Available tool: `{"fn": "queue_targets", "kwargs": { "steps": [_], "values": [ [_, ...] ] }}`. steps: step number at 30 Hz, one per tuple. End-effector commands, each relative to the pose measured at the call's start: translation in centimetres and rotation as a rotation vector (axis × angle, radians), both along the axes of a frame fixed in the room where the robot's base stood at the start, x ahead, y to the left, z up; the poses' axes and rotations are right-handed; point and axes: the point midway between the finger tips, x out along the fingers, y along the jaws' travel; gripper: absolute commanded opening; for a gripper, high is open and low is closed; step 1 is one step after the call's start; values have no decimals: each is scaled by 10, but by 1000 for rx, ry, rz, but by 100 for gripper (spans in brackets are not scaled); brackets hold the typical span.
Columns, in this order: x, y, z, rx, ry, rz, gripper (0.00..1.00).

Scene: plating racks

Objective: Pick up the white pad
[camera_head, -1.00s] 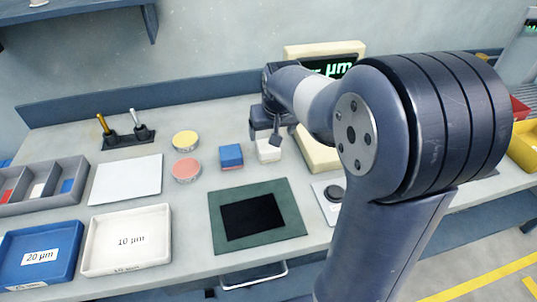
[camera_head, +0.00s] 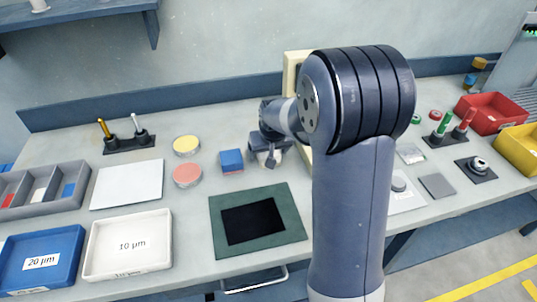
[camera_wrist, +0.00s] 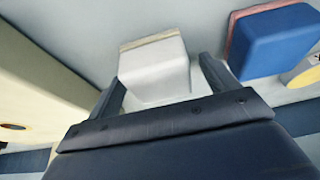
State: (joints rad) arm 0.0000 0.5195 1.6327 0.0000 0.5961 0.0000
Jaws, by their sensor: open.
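The white pad (camera_wrist: 154,68) is a small white block with a tan layer along one side. In the wrist view it stands on the bench between the two fingers of my gripper (camera_wrist: 161,74), with a gap to the right finger; contact at the left finger is unclear. The fingers are apart and not closed on it. In the head view my gripper (camera_head: 268,150) is low over the bench, just right of the blue pad, and hides most of the white pad.
A blue pad (camera_head: 231,160) with a red layer stands close to my gripper's left; it also shows in the wrist view (camera_wrist: 275,40). Yellow (camera_head: 186,145) and pink (camera_head: 187,174) round discs lie farther left. A cream display unit (camera_head: 292,72) stands close behind my arm. A green-framed black plate (camera_head: 255,220) lies in front.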

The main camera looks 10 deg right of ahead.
Motion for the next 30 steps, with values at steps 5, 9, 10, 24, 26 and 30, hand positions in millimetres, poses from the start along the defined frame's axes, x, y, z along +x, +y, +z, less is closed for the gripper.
{"fn": "queue_targets", "kwargs": {
  "steps": [5, 9, 10, 24, 26, 30],
  "values": [
    [0, 0, 0, 0, 0, 0, 77],
    [0, 0, 0, 0, 0, 0, 65],
    [0, 0, 0, 0, 0, 0, 63],
    [0, 0, 1, 0, 0, 0, 32],
    [0, 0, 1, 0, 0, 0, 32],
    [0, 0, 6, 0, -1, 0, 32]
  ]
}}
